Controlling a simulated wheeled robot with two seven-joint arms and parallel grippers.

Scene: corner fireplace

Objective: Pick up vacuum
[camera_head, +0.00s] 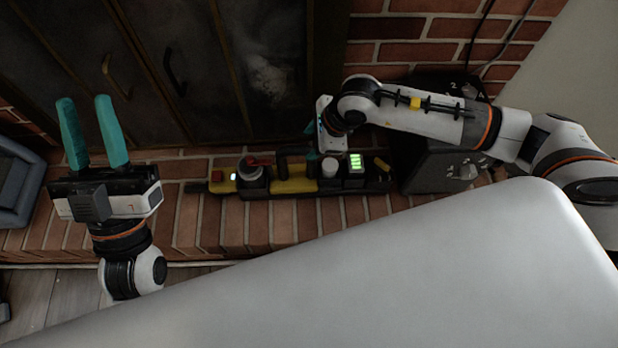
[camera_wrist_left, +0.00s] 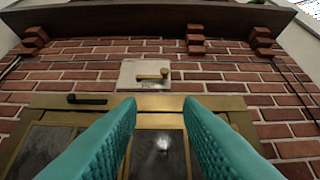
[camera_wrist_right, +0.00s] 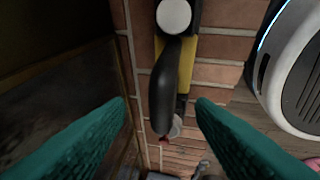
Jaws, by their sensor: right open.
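The vacuum (camera_head: 295,186), long, yellow and black, lies lengthwise along the brick hearth in the head view. It has a white round cap and a small lit green display near its right end. In the right wrist view the vacuum (camera_wrist_right: 186,70) runs away from the camera, its black handle between the fingertips in the picture. My right gripper (camera_head: 313,148) is above the vacuum, mostly hidden by its own wrist; the right wrist view shows it open and empty. My left gripper (camera_head: 91,130) is open and empty, left of the vacuum, its teal fingers pointing at the fireplace.
The brick hearth (camera_head: 225,225) runs below dark fireplace doors (camera_head: 170,70) with metal handles. A dark box-like object (camera_head: 440,170) stands right of the vacuum, under my right arm. A dark grey object (camera_head: 18,185) is at the far left. Bare hearth lies left of the vacuum.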

